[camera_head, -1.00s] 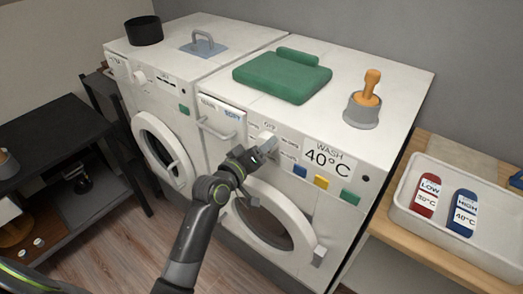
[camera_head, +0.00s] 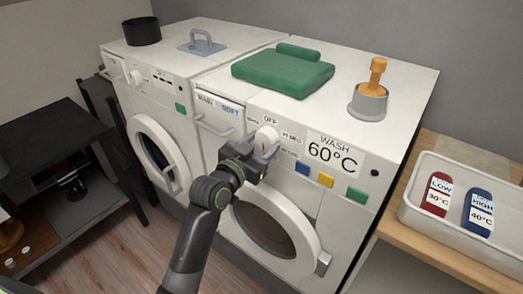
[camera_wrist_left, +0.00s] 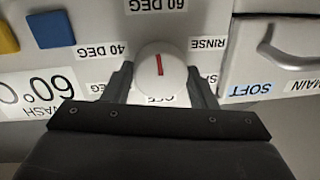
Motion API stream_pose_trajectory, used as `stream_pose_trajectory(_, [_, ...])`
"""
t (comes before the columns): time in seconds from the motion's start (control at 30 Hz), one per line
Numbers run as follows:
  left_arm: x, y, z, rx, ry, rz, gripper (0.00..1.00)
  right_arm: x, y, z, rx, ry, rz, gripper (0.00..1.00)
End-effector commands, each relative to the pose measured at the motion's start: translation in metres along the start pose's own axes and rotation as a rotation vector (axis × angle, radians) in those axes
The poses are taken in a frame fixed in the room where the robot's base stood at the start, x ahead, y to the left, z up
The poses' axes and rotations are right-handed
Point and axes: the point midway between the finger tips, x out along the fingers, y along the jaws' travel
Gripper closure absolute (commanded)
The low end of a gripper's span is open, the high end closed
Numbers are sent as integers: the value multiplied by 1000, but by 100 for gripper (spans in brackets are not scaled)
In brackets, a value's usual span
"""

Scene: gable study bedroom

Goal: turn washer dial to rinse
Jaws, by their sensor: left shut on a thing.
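The white washer dial (camera_head: 267,139) is on the front panel of the right-hand washer (camera_head: 330,240). In the left wrist view, which is upside down, the dial (camera_wrist_left: 161,67) carries a red mark pointing at the 60 DEG label (camera_wrist_left: 157,5). The RINSE label (camera_wrist_left: 208,43) is to the dial's right there, and 40 DEG (camera_wrist_left: 103,50) to its left. The display (camera_head: 332,152) reads WASH 60°C. My left gripper (camera_head: 259,158) is shut on the dial, one finger on each side (camera_wrist_left: 162,82). My right gripper is not in view.
Blue, yellow and green buttons (camera_head: 326,180) are right of the dial. A drawer handle (camera_head: 213,127) is left of it, and the round door (camera_head: 270,226) is below. A green folded cloth (camera_head: 283,72) lies on top. A white tray (camera_head: 408,215) stands at the right.

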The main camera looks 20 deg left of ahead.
Motion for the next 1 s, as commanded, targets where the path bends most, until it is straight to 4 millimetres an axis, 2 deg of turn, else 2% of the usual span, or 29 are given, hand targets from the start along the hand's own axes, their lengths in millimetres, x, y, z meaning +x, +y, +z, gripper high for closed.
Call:
stream_pose_trajectory(0.03, [0,0,6,46,2,-1,71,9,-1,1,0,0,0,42])
stream_pose_trajectory(1.0, [0,-1,7,929,74,-16,71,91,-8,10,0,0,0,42])
